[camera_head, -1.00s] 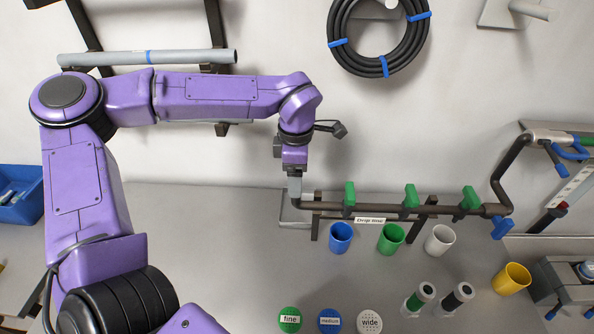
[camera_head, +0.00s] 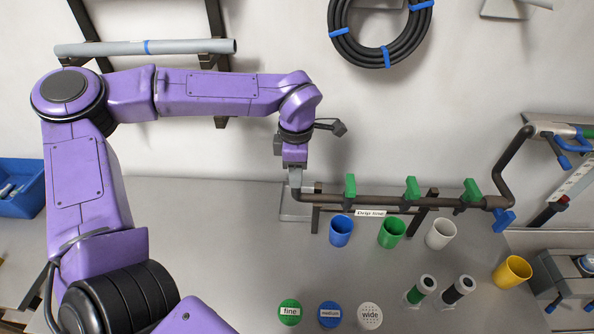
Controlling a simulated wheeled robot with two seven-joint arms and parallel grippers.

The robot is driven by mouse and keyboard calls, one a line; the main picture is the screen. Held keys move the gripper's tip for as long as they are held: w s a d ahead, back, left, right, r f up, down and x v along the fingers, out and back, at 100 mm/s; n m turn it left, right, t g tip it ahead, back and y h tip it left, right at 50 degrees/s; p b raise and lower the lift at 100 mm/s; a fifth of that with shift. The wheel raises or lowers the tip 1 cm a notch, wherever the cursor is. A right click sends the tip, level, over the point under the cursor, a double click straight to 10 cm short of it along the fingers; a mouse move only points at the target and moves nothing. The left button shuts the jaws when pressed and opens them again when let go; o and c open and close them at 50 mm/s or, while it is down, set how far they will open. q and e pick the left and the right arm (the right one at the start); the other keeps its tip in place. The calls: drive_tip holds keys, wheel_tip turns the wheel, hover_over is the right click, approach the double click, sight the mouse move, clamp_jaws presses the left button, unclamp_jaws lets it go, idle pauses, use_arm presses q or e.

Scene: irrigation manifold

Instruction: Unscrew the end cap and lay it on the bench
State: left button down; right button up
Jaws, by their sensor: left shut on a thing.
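The dark manifold pipe (camera_head: 335,200) runs along the back of the bench (camera_head: 235,240), with several green valve handles on it. My left gripper (camera_head: 296,184) points down at the pipe's left end and is shut there on the end cap. The cap is mostly hidden by the fingers and is too small to make out; I cannot tell whether it still sits on the pipe. My right gripper is not in view.
Blue (camera_head: 341,230), green (camera_head: 391,232), white (camera_head: 440,233) and yellow (camera_head: 512,271) cups stand below and right of the pipe. Discs marked fine (camera_head: 289,312), medium (camera_head: 329,315) and wide (camera_head: 369,316) lie in front. The bench left of the cups is clear.

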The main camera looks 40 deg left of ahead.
use_arm(q)
drive_tip(key=n+b, duration=0.1)
drive_tip(key=n, duration=0.2)
drive_tip(key=shift+f+n, duration=0.1)
drive_tip(key=shift+n, duration=0.7)
drive_tip(key=shift+n+b, duration=0.5)
drive_tip(key=shift+n, duration=0.4)
drive_tip(key=shift+n+b, duration=0.35)
drive_tip(key=shift+n, duration=1.05)
